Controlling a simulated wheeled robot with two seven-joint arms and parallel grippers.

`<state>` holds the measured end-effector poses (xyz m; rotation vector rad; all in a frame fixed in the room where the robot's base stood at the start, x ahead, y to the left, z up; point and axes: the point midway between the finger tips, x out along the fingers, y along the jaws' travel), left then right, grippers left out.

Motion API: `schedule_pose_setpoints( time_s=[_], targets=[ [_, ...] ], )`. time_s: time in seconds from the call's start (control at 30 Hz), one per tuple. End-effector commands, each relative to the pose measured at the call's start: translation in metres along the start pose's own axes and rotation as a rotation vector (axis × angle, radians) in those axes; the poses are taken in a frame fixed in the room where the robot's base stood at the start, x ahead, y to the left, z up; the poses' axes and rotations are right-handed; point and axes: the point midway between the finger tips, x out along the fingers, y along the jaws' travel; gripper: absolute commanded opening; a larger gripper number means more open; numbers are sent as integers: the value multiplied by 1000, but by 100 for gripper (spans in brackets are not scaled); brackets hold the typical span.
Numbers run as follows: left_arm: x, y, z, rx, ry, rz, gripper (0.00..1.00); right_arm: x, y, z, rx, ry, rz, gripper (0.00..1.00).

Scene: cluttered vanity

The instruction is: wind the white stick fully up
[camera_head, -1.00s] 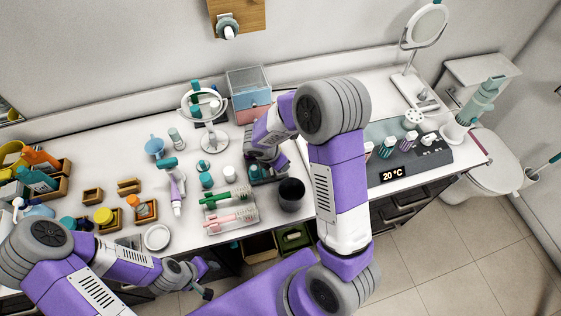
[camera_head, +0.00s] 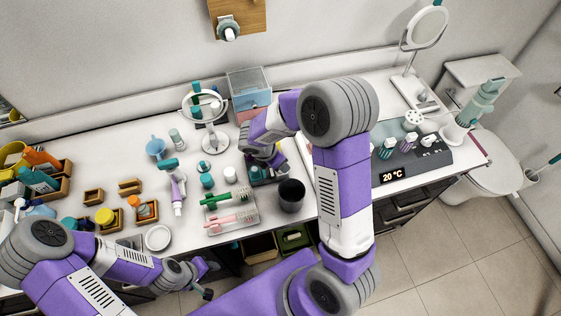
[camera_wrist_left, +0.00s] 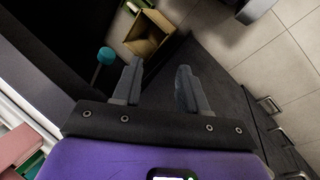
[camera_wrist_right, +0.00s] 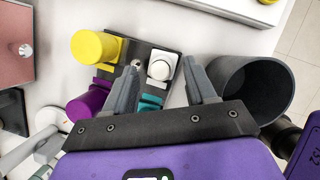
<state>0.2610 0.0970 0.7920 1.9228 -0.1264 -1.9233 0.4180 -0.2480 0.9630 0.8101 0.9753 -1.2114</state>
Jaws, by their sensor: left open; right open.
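In the right wrist view, a small dark holder (camera_wrist_right: 128,56) carries a round white top in a pale square body (camera_wrist_right: 162,66), which may be the white stick. A yellow cylinder (camera_wrist_right: 95,47), a purple cylinder (camera_wrist_right: 88,103) and teal pieces (camera_wrist_right: 151,102) are at the same holder. My right gripper (camera_wrist_right: 162,82) is open above it, its fingertips either side of the teal and white pieces, with nothing clearly held. In the head view my right gripper (camera_head: 272,161) partly hides the holder. My left gripper (camera_head: 208,281) is open and empty in front of the counter edge.
A dark cup (camera_head: 291,195) stands close beside the right gripper; its opening (camera_wrist_right: 256,88) is near the right finger. A clear tray (camera_head: 229,218) with green and pink brushes lies in front. A round mirror (camera_head: 205,105) and drawer box (camera_head: 249,90) stand behind.

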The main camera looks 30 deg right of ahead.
Motion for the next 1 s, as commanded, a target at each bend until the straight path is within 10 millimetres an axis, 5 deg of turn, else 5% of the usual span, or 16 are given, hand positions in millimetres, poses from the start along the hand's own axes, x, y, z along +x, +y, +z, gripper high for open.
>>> schedule_pose_setpoints(
  time_s=[0.3,1.0],
  targets=[
    [-8,3,0,0,0,0,43,-44,0,0,1,0,1,56],
    [-16,6,1,0,0,0,43,-54,0,4,0,0,0,56]
  ],
)
